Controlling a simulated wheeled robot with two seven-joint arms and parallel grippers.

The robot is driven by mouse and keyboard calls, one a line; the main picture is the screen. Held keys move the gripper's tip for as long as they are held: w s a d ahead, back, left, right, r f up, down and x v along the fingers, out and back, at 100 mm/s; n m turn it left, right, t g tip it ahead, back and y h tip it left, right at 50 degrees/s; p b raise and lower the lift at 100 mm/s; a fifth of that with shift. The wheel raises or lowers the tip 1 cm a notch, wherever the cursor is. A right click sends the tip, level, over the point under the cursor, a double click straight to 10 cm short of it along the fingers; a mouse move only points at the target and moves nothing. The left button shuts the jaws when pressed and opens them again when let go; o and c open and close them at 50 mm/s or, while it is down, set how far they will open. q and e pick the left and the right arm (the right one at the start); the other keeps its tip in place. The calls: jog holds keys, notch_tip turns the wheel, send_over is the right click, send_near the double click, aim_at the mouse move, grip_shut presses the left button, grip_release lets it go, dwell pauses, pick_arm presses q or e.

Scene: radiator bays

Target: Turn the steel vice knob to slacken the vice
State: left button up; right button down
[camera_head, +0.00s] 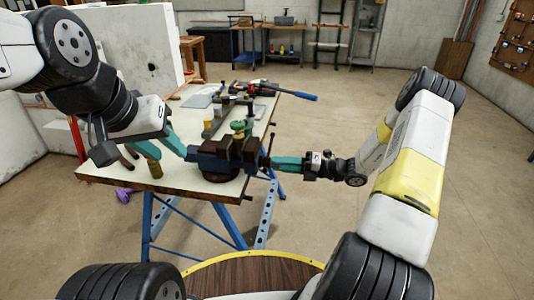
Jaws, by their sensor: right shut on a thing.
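The vice (225,152), dark brown and blue, is mounted near the front right corner of the workbench. Its steel knob is at the right end of the vice and mostly hidden by the fingers of my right gripper (272,161). That gripper reaches in from the right and is shut on the knob. A thin dark bar (270,143) stands up beside its fingertips. My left gripper (168,150) is at the left side of the vice, with one teal finger slanting down close to its blue part. I cannot tell whether it touches the vice or how far its fingers are apart.
The workbench (115,174) has a pale top and blue legs. Tools and a blue-handled item (298,95) lie behind the vice. A white wall block (115,45) stands at left. The floor at right is clear.

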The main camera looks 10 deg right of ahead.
jog(key=n, duration=1.4)
jog(key=c, duration=1.5)
grip_release()
jog(key=shift+a+n, duration=0.1)
jog(key=shift+n, duration=0.8)
jog(key=shift+o, duration=1.1)
